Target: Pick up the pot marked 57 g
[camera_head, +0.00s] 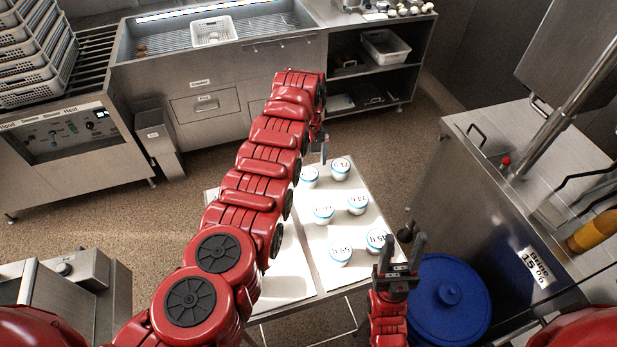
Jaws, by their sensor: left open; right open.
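Several small white pots with blue rims stand on a white-topped table. Their lids carry small upside-down labels, and I cannot tell for certain which one reads 57 g. The front-left pot (341,252) has a label that looks like 59 g or similar. Others are the front-right pot (378,241), middle-left pot (323,214), middle-right pot (357,204), back-right pot (340,169) and back-left pot (308,177). My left gripper (322,154) is open and points down near the two back pots. My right gripper (404,240) is open and empty, right of the front-right pot.
The table (292,283) is partly hidden by my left arm. A blue lidded barrel (447,303) stands close to my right gripper. A steel counter (470,200) is at the right.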

